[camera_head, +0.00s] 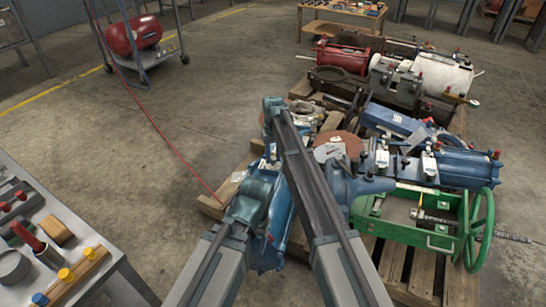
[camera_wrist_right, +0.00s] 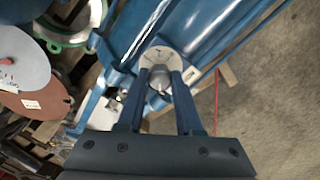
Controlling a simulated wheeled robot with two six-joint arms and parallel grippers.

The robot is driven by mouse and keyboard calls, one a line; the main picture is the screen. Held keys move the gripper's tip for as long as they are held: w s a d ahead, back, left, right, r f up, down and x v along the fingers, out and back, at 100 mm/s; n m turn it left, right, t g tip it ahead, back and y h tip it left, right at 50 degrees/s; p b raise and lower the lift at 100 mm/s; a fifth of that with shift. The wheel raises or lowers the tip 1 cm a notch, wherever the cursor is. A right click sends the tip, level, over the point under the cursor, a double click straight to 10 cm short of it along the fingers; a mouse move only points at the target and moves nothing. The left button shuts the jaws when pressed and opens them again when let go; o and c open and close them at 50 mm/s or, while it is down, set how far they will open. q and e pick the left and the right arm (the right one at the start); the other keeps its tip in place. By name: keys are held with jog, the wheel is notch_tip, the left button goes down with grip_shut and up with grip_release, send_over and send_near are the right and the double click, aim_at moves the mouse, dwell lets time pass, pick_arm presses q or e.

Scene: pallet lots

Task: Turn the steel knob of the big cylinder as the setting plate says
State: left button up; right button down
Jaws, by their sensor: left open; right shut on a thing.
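The big blue cylinder (camera_head: 278,226) lies on the pallet, partly behind my arms. It runs diagonally in the right wrist view (camera_wrist_right: 213,50). The steel knob (camera_wrist_right: 158,79) stands on it, at a round pale plate (camera_wrist_right: 160,58) with dark marks too small to read. My right gripper (camera_wrist_right: 162,90) is shut on the knob, one finger on each side. In the head view my own arm hides the knob and this grip. My left gripper (camera_head: 267,238) is low beside the cylinder, open and apart from the knob; its fingers are hard to make out.
Grinding discs (camera_head: 335,146) lie close to the right of the cylinder. A green frame with a handwheel (camera_head: 480,230) and other blue cylinders crowd the pallet. A tool bench (camera_head: 110,262) stands at lower left. A red hose (camera_head: 160,130) crosses the open floor.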

jog(key=m, duration=0.3)
jog(key=shift+m, duration=0.4)
jog(key=m, duration=0.4)
jog(key=shift+m+h, duration=0.3)
jog(key=m, duration=0.4)
jog(key=shift+w+m+g, duration=0.1)
jog(key=shift+m+g, duration=0.2)
jog(key=m, duration=0.9)
jog(key=shift+g, duration=0.3)
jog(key=m, duration=0.4)
jog(key=shift+m, duration=0.3)
jog(key=m, duration=0.4)
jog(key=shift+m+y, duration=0.4)
jog(key=shift+m, duration=1.7)
